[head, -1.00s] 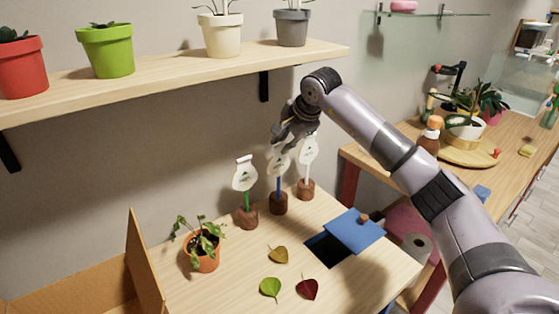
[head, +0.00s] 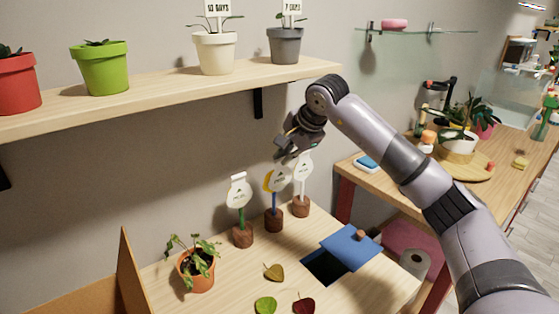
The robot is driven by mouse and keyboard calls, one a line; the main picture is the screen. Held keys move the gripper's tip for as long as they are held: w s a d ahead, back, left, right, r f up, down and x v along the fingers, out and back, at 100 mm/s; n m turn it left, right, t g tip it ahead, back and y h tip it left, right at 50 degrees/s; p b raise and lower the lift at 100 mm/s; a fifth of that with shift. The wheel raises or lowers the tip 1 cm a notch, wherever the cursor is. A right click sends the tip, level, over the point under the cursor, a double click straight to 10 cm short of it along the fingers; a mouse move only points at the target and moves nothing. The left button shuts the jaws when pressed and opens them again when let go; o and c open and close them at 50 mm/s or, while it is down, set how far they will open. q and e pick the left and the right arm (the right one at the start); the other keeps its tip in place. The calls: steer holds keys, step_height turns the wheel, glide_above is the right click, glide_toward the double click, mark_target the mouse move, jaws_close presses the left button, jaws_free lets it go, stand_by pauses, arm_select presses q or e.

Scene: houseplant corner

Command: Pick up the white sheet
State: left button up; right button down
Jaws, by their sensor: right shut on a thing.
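Three label stakes stand in round brown bases along the wall side of the table. My left gripper is not in view.
The right label (head: 303,168) is close beside my gripper. The shelf (head: 190,82) with pots is above. A potted plant (head: 197,270), several leaves and a blue lid (head: 350,247) beside a dark opening are on the table (head: 225,292).

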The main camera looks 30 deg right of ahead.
steer(key=s+d+r+b, duration=0.1)
steer(key=s+r, duration=0.4)
steer(key=s, duration=0.5)
steer(key=shift+s+d+r+b, duration=0.25)
steer(key=shift+s+b, duration=0.05)
steer(key=shift+s, duration=0.1)
steer(key=shift+s+r, duration=0.1)
steer(key=shift+r, duration=0.05)
step_height(320, 180, up, 10)
steer(key=s+p, duration=0.1)
steer(key=p, duration=0.8)
steer(key=shift+s+a, duration=0.25)
steer(key=shift+a, duration=0.2)
steer(key=shift+f, duration=0.2)
